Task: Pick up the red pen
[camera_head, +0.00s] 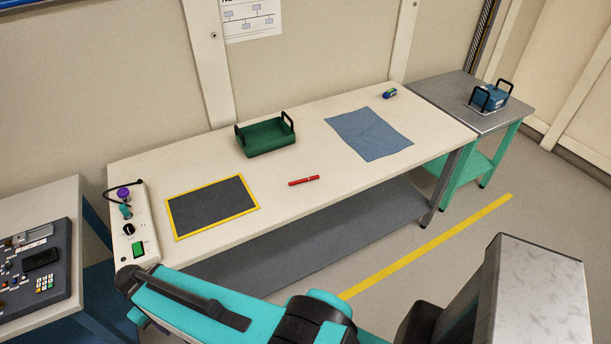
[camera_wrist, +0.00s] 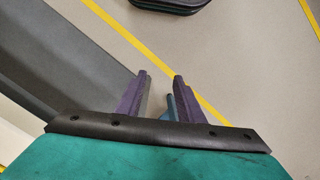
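The red pen (camera_head: 304,181) lies flat on the white workbench (camera_head: 310,134), near its front edge and right of a yellow-framed dark mat. The pen is not in the wrist view. My gripper's fingers do not show in the head view, where parts of my arm fill the lower foreground.
On the bench are a green tray with black handles (camera_head: 268,142), a blue cloth (camera_head: 369,134), a small blue-green object (camera_head: 390,93), the yellow-framed mat (camera_head: 211,204) and a control box (camera_head: 133,228). A side table (camera_head: 455,97) holds a blue case (camera_head: 490,95). The bench around the pen is clear.

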